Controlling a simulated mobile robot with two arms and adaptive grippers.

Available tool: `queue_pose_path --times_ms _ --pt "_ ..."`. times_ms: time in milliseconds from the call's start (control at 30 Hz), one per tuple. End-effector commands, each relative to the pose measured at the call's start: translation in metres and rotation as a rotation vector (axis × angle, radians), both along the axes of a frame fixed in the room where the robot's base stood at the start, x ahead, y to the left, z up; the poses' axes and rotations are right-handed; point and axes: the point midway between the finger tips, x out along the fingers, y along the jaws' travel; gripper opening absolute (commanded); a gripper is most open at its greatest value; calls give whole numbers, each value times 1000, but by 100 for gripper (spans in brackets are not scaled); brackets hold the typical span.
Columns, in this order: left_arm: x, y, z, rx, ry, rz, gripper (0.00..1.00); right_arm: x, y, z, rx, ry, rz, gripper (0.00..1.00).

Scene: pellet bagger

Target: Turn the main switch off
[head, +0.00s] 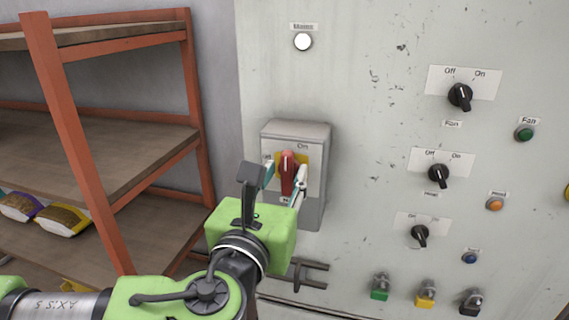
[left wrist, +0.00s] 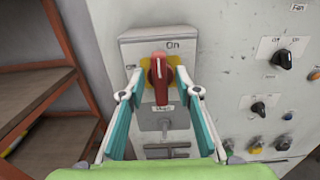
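The main switch is a red rotary handle (head: 288,172) on a yellow plate, on the front of a grey box (head: 313,208) fixed to the panel. The handle also shows in the left wrist view (left wrist: 160,80); it stands upright, its white mark toward the "On" label above. A label at its left is partly hidden by a finger. My left gripper (head: 286,175) is open, with one finger on each side of the handle. In the left wrist view, yellow plate shows between the handle and the fingertips (left wrist: 160,76). My right gripper is out of view.
A white lamp (head: 303,41) labelled Mains glows above the box. Black knobs (head: 460,96), coloured lamps and padlock-like keyed parts (head: 425,293) lie to the right. An orange-framed shelf (head: 70,130) with bags (head: 62,219) stands close on the left.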

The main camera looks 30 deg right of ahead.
Motion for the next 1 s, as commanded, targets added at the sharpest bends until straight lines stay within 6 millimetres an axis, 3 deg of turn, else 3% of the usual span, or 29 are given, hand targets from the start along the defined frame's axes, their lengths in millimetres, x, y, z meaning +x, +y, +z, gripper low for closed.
queue_pose_path --times_ms 400,500,533,1000 --pt "5 -6 -1 1 1 0 31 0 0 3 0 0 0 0" --pt "5 -6 -1 1 1 0 5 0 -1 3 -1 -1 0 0" --pt "5 -6 -1 1 1 0 0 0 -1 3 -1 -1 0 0" --pt "6 -5 -3 -40 45 1 0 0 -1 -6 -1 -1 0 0"
